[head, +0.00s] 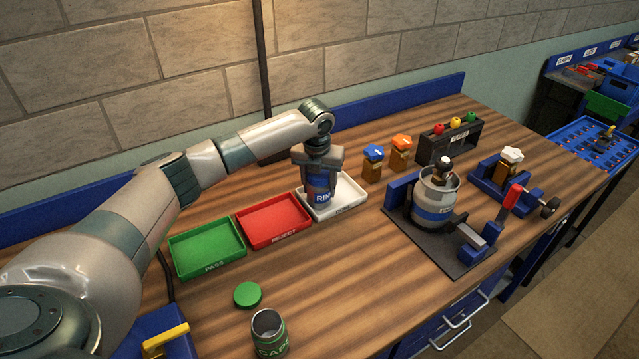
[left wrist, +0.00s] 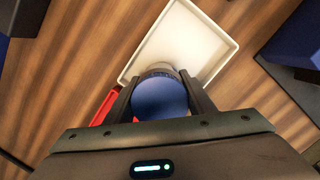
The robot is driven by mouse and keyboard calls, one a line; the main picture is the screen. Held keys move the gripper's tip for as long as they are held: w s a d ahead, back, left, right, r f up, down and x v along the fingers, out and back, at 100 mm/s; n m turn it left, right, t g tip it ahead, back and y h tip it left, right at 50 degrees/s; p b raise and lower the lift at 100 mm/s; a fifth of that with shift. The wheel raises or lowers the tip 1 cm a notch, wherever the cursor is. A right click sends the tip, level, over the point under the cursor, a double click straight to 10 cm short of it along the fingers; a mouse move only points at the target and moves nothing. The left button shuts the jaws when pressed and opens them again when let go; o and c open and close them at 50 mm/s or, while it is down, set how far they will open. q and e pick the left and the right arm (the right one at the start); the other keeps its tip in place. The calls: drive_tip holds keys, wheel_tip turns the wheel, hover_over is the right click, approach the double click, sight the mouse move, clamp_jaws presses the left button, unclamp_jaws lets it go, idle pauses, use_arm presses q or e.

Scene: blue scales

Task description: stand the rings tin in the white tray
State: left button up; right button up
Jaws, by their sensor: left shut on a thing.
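The rings tin (head: 322,190) is a dark blue can with "RIN" showing on its label. My left gripper (head: 319,165) is shut on it from above and holds it upright at the white tray (head: 352,207). In the left wrist view the tin's round blue top (left wrist: 160,98) sits between the two fingers (left wrist: 160,103), over the near end of the white tray (left wrist: 190,40). I cannot tell whether the tin's base touches the tray floor. My right gripper is not in view.
A red tray (head: 272,222) and a green tray (head: 207,250) stand left of the white tray. A green tin (head: 268,335) and a green lid (head: 248,294) are near the front.

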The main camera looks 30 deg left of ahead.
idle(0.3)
use_arm(q)
drive_tip(key=o, duration=1.2)
drive_tip(key=shift+f, duration=0.15)
drive_tip(key=shift+c, duration=0.2)
drive_tip(key=shift+r, duration=0.5)
drive_tip(key=r+b, duration=0.1)
drive_tip(key=r, duration=0.2)
drive_tip(key=s+r+b, duration=0.1)
drive_tip(key=r, duration=0.3)
drive_tip(key=r+b, duration=0.1)
drive_tip(key=r, duration=0.3)
drive_tip(key=shift+s+d+r, duration=0.1)
drive_tip(key=shift+s+d, duration=0.15)
drive_tip(key=shift+s, duration=0.1)
